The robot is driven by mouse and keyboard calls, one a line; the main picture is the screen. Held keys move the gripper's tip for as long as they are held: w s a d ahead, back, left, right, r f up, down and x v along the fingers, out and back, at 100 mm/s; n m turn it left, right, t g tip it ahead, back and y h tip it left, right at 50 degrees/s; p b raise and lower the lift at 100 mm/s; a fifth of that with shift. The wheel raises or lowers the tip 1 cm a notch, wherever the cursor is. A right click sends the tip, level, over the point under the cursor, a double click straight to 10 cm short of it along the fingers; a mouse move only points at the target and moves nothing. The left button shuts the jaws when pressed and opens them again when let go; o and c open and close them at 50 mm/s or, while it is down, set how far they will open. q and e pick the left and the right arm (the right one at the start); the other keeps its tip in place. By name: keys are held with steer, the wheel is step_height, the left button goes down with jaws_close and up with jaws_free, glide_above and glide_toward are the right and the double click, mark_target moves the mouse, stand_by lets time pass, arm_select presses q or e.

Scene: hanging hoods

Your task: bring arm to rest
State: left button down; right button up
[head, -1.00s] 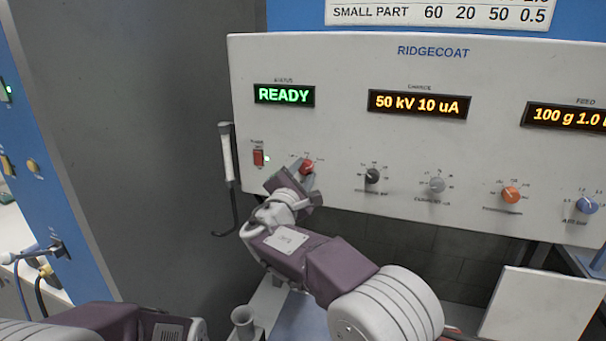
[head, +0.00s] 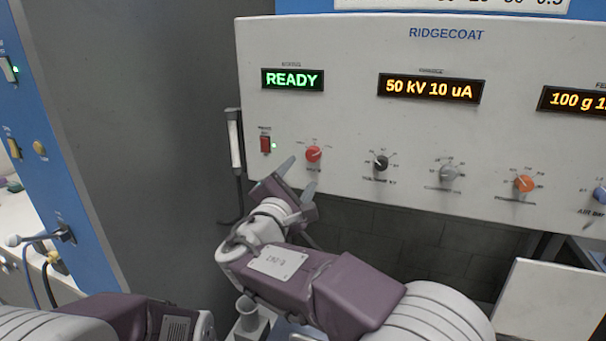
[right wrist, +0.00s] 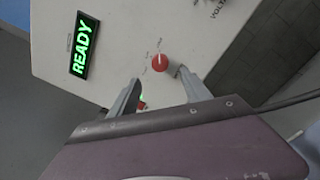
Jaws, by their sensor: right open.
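My right gripper (head: 298,174) is open and empty in front of the control panel (head: 350,125), just below the red knob (head: 313,154). In the right wrist view the two fingers of my right gripper (right wrist: 158,76) stand apart, with the red knob (right wrist: 160,62) visible beyond the gap between them. The knob looks clear of both fingers. Part of my left arm shows at the lower left of the head view, but its gripper is out of view.
The panel shows a green READY display (head: 292,79), a lit red switch (head: 265,144), and black (head: 381,163), grey (head: 448,173) and orange (head: 524,183) knobs. A white-handled tool (head: 236,140) hangs at its left edge. A grey cup-like holder (head: 247,311) stands below.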

steer(key=s+d+f+m+g+p, duration=0.1)
steer(key=s+d+f+m+g, duration=0.15)
steer(key=d+f, duration=0.3)
steer(key=s+d+f+m+g+h+p, duration=0.1)
steer(key=d+f+m+g, duration=0.1)
steer(key=d+f+g, duration=0.3)
steer(key=s+d+f+m+g+p, duration=0.1)
steer(key=s+d+f+m+g, duration=0.1)
steer(key=d+f, duration=0.45)
steer(key=s+d+f+m+g+y+p, duration=0.1)
steer(key=s+f+m+g+y, duration=0.2)
steer(key=s+f+m, duration=0.3)
steer(key=s+d+f+m+g+y+p, duration=0.2)
steer(key=s+f+m, duration=0.4)
steer(key=s+m, duration=0.4)
steer(key=s+g+y, duration=0.1)
steer(key=s+g, duration=0.1)
steer(key=s, duration=0.2)
steer(key=shift+s+f+m, duration=0.15)
steer(key=shift+f+m, duration=0.2)
